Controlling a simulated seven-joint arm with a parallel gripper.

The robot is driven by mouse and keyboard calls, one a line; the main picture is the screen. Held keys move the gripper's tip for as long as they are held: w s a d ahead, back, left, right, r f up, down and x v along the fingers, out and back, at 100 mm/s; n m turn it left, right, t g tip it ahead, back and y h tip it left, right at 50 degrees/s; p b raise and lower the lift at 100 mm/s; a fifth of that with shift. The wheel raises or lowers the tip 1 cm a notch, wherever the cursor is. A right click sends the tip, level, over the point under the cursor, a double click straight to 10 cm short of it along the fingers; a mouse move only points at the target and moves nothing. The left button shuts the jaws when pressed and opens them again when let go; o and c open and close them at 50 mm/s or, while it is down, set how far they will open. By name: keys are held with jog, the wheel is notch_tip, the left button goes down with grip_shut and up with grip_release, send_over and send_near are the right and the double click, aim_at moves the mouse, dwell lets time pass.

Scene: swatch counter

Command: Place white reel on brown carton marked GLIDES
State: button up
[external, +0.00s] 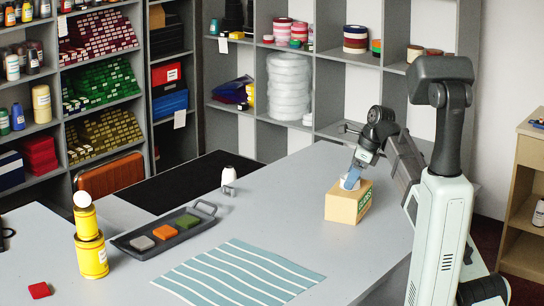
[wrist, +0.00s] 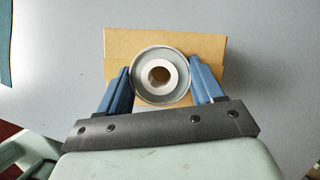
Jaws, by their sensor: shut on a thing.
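The white reel (wrist: 142,80) is between the two blue fingers of my gripper (wrist: 161,76) in the wrist view, its round end and central hole facing the camera. My gripper is shut on it. The brown carton (wrist: 200,44) lies beneath the reel. In the external view my gripper (external: 351,181) points down at the top of the carton (external: 341,207), which has green lettering on its right side. The fingers hide most of the reel there. The reel is at or just above the carton top; I cannot tell whether they touch.
The counter around the carton is clear. Stocked shelves stand behind.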

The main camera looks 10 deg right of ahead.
jog(key=shift+f, duration=0.15)
jog(key=o, duration=1)
jog(key=v, duration=1.2)
jog(key=shift+r, duration=0.25)
